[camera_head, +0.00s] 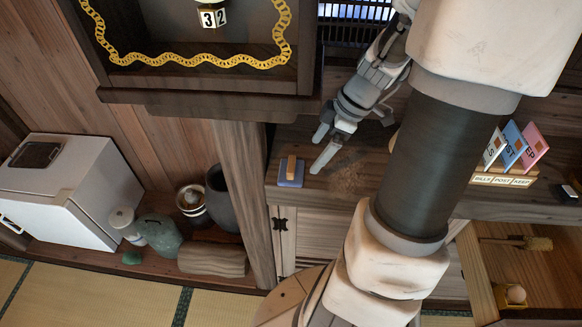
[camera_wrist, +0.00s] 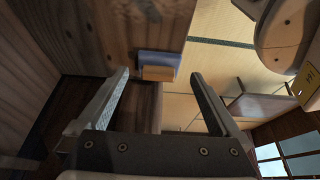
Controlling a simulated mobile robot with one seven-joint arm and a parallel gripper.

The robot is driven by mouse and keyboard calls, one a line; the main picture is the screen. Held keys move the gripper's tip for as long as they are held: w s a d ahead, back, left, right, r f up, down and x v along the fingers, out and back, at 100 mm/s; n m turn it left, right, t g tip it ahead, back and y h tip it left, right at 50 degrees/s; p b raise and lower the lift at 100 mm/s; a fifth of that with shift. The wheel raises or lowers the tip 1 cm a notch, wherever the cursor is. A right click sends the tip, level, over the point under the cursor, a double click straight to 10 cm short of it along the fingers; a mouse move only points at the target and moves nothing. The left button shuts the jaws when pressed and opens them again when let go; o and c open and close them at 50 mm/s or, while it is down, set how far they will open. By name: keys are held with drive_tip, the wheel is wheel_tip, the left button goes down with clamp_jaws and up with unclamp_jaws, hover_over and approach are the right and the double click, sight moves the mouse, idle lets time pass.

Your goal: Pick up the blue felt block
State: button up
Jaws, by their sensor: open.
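The blue felt block (camera_head: 289,181) has a wooden grip on top. It lies near the left front corner of a dark wooden counter (camera_head: 345,185). In the wrist view, the blue felt block (camera_wrist: 160,59) shows between and just beyond the fingertips, its wooden piece facing my gripper. My gripper (camera_head: 321,146) is open and empty, to the right of the block and apart from it. Its two fingers also show in the wrist view (camera_wrist: 160,78), spread on either side of the block. Nothing hides the block.
A card sorter (camera_head: 503,180) with several cards stands at the counter's right. Above the block hangs a wooden cabinet (camera_head: 200,103) with a yellow chain (camera_head: 190,60). A post (camera_head: 245,200) stands left of the counter. A low shelf holds a white box (camera_head: 60,185), pots and a log.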

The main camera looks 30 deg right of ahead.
sight(290, 164)
drive_tip(key=w+a, duration=0.2)
drive_tip(key=a, duration=0.1)
drive_tip(key=shift+a+f, duration=0.1)
drive_tip(key=x, duration=0.4)
drive_tip(key=shift+w+f, duration=0.1)
drive_tip(key=shift+f, duration=0.3)
drive_tip(key=shift+c, duration=0.2)
drive_tip(key=c, duration=1.3)
drive_tip(key=shift+o, duration=0.2)
drive_tip(key=shift+r, duration=0.15)
drive_tip(key=shift+r, duration=0.5)
drive_tip(key=v, duration=0.3)
drive_tip(key=shift+w+r, duration=0.1)
drive_tip(key=shift+r, duration=0.3)
drive_tip(key=s+d+r, duration=0.6)
drive_tip(key=d, duration=0.2)
drive_tip(key=shift+s+d, duration=0.15)
drive_tip(key=shift+d, duration=0.05)
